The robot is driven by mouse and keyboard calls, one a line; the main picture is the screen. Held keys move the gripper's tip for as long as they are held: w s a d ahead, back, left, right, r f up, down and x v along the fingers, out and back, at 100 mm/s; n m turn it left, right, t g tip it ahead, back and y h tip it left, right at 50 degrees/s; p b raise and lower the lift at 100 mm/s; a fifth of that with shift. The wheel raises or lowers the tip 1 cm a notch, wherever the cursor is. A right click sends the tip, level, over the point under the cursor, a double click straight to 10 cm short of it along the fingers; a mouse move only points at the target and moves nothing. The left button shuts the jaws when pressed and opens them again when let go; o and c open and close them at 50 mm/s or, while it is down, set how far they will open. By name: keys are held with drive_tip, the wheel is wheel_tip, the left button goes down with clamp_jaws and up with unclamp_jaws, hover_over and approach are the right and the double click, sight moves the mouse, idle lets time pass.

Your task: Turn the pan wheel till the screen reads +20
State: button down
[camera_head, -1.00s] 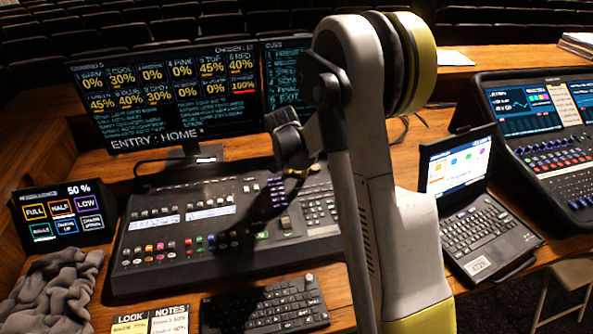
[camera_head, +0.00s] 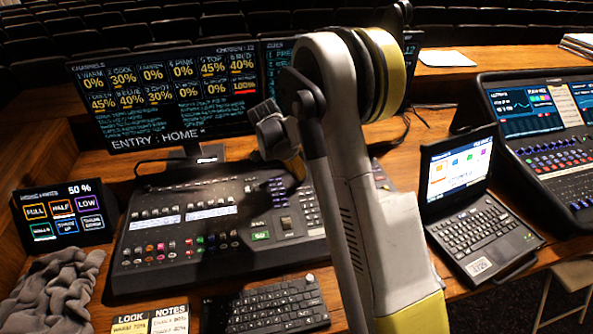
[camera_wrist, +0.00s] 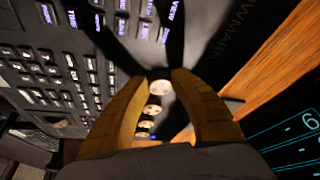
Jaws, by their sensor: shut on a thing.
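In the wrist view, my gripper (camera_wrist: 161,78) has its two yellow fingers closed in on a round pale wheel (camera_wrist: 160,88) at the end of a row of several similar wheels on the console. No label on the held wheel is readable. In the head view, my arm hides the fingertips and the wheels. The control console (camera_head: 130,262) lies on the desk. Behind it, the large screen (camera_head: 170,115) shows percentages and the line "ENTRY : HOME". I see no +20 there.
A small touch panel (camera_head: 62,212) and a grey cloth (camera_head: 55,290) are at the left. A keyboard (camera_head: 265,308) and note cards (camera_head: 150,322) lie in front. A laptop (camera_head: 470,235) and another mixing console (camera_head: 560,160) stand at the right.

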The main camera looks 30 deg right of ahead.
drive_tip(key=shift+m+g, duration=0.3)
drive_tip(key=shift+m, duration=0.4)
drive_tip(key=c, duration=1)
unclamp_jaws()
drive_tip(key=shift+c, duration=0.2)
drive_tip(key=shift+r, duration=0.1)
drive_tip(key=v, duration=1.2)
drive_tip(key=shift+w, duration=0.15)
